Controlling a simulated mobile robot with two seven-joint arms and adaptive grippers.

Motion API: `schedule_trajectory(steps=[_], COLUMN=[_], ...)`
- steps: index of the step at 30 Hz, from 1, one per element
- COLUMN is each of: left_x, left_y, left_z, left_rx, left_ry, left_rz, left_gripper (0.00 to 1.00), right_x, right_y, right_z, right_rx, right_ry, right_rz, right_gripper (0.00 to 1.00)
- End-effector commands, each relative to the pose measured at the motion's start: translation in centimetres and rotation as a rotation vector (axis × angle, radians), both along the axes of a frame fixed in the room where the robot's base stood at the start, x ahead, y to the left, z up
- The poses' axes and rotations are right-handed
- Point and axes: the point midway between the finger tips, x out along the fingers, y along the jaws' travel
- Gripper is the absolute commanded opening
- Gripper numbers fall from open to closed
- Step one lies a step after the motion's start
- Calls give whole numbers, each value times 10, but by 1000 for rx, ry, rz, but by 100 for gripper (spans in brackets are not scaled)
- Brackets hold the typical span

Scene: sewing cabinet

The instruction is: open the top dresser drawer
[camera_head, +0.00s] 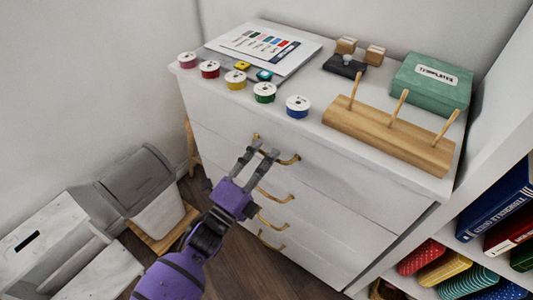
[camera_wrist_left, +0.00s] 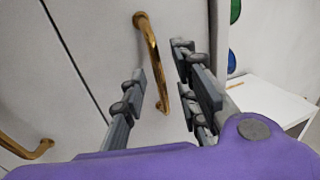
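The white dresser's top drawer (camera_head: 222,116) looks closed, its front in line with the fronts below. Its brass handle (camera_head: 288,160) is a curved bar, partly hidden by my fingers in the head view. My left gripper (camera_head: 265,150) is at this handle with its two fingers apart. In the left wrist view the handle (camera_wrist_left: 150,42) runs between the spread fingers of the gripper (camera_wrist_left: 162,65), with gaps showing on both sides; I see no clear contact. My right gripper is not in view.
Lower drawers have brass handles too (camera_head: 275,197). Thread spools (camera_head: 264,92), a wooden peg rack (camera_head: 385,135) and a green box (camera_head: 430,82) stand on the dresser top. A grey-lidded bin (camera_head: 137,180) is at left, a shelf with books (camera_head: 492,205) at right.

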Motion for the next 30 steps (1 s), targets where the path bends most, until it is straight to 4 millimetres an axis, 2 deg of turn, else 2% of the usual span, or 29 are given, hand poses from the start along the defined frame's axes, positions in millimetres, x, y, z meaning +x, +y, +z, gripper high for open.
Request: schedule_trajectory(steps=[4,13,18,20,30], left_x=[9,11,11,11,11], left_y=[-7,-8,-8,-8,-8], left_z=[3,3,3,3,3], left_rx=[1,0,0,0,-1], left_ry=[1,2,2,2,3], left_rz=[0,1,1,1,0], left_gripper=[28,28,6,0,0], right_x=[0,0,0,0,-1], right_y=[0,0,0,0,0], right_z=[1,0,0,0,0], right_rx=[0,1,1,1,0], right_ry=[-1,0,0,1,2], right_rz=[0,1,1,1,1], right_gripper=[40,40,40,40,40])
